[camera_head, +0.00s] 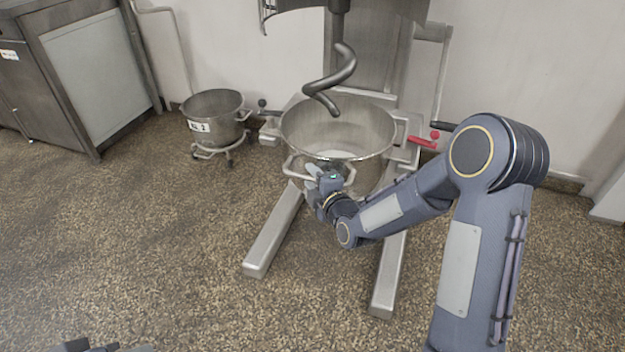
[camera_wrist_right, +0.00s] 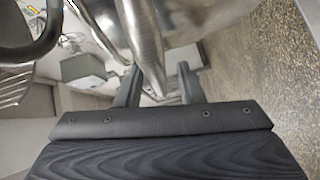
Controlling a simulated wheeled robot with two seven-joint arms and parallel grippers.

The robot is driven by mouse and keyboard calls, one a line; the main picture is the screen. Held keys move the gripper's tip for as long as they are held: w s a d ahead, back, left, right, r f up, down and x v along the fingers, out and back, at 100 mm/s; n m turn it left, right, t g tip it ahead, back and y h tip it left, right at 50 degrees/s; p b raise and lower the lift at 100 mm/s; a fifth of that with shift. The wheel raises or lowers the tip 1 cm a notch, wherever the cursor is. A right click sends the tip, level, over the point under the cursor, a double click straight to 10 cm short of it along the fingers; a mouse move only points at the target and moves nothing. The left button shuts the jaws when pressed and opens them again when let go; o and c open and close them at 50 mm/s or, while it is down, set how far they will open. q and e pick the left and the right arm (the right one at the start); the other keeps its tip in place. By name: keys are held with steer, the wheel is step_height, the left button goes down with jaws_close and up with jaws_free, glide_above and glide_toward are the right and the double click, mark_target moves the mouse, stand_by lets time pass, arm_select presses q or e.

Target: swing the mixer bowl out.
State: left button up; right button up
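The steel mixer bowl (camera_head: 365,135) sits in the mixer's frame, under the spiral dough hook (camera_head: 340,75). A pale bar handle (camera_head: 290,166) curves along the bowl's front. My right gripper (camera_head: 320,176) is at this handle, in front of the bowl. In the right wrist view, a metal bar (camera_wrist_right: 145,45) runs between the two fingers of my right gripper (camera_wrist_right: 157,85). The fingers stand apart, with a gap visible beside the bar, so it does not look clamped. Dark parts at the bottom left edge look like my left gripper (camera_head: 85,346); its fingers cannot be made out.
A smaller wheeled bowl (camera_head: 215,120) stands left of the mixer. A steel cabinet (camera_head: 95,75) is at the far left. The mixer's two legs (camera_head: 272,235) extend forward on the floor. A red-handled lever (camera_head: 422,142) is at the bowl's right. Floor at left is clear.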

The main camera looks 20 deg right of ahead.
steer(key=shift+c, duration=0.4)
jaws_close()
